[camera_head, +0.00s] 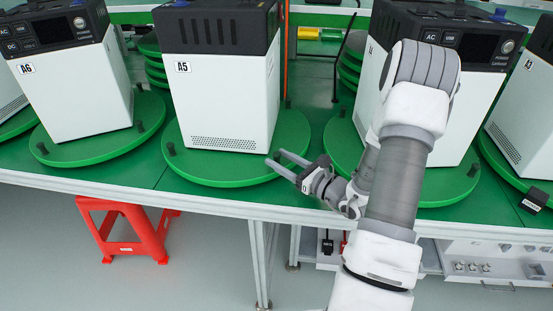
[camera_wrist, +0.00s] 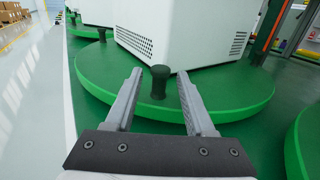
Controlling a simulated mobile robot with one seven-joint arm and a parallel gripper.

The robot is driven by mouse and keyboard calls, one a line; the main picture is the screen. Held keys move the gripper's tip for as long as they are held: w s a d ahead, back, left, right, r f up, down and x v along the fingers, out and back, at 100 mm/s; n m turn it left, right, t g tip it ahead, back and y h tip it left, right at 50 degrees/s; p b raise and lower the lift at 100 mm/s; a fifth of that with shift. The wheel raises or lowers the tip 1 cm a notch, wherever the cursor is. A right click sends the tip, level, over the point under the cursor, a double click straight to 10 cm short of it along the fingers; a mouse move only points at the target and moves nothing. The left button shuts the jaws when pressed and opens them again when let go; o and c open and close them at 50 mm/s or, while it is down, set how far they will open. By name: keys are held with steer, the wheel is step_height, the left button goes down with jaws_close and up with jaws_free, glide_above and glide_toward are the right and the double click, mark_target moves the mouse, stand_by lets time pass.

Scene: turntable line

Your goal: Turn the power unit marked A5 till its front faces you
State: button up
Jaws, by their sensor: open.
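The power unit marked A5 (camera_head: 218,95) is a white box with a black top. It stands on a round green turntable (camera_head: 222,178), and its visible sides show the label and vent slots but no control panel. My gripper (camera_head: 275,158) is at the turntable's right front edge, its fingers pointing left. In the wrist view my gripper (camera_wrist: 157,90) is open, with a short black peg (camera_wrist: 160,82) of the turntable between the fingertips. Neither finger clearly touches the peg. The unit's vented lower corner (camera_wrist: 180,40) is just beyond it.
Unit A6 (camera_head: 75,95) stands on a turntable to the left, its control panel showing. Another unit (camera_head: 455,105) with a visible panel is on the right, partly behind my arm. A red stool (camera_head: 125,225) is under the table's front edge.

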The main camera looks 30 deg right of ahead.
steer(key=shift+x, duration=0.85)
jaws_close()
steer(key=shift+s, duration=0.1)
stand_by(0.7)
